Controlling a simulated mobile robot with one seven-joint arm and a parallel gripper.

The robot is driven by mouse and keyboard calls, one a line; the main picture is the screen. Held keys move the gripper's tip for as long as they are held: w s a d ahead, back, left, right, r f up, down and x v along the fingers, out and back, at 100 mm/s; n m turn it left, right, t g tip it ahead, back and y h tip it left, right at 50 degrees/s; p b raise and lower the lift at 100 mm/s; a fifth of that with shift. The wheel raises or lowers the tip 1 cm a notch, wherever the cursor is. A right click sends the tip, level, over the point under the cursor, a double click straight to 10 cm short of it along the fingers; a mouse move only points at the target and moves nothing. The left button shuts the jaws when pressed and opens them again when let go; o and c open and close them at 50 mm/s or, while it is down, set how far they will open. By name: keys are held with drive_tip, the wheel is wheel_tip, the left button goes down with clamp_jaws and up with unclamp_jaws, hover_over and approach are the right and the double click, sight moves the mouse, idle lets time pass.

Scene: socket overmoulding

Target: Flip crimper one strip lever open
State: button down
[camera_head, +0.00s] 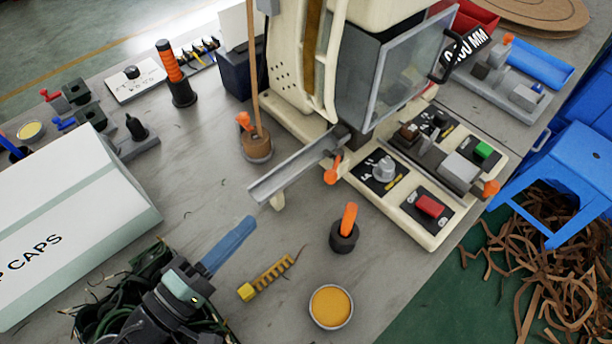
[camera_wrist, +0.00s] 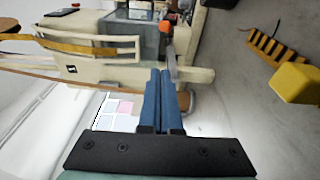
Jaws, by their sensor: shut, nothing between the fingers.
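The crimper (camera_head: 300,75) is a cream bench machine with a clear guard and a metal chute (camera_head: 300,170) towards the front left. It also shows turned on its side in the wrist view (camera_wrist: 105,45). One orange-knobbed lever (camera_head: 333,170) is beside the chute and another (camera_head: 244,121) is on the brown reel stand to the left. I cannot tell which is the strip lever. My gripper (camera_head: 249,222) has blue fingers, shut and empty, below and left of the chute, apart from both levers. In the wrist view its fingertips (camera_wrist: 161,72) point towards an orange knob (camera_wrist: 165,27).
A black post with an orange handle (camera_head: 347,225), a yellow-filled round tin (camera_head: 331,306) and a yellow strip piece (camera_head: 270,276) are on the grey bench in front. A control panel (camera_head: 425,215) is at right. A large white box (camera_head: 70,220) is at left.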

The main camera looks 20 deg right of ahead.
drive_tip(key=s+d+x, duration=0.1)
drive_tip(key=s+x, duration=0.1)
drive_tip(key=x, duration=1.1)
drive_tip(key=shift+s+p, duration=0.2)
drive_tip(key=shift+p, duration=0.2)
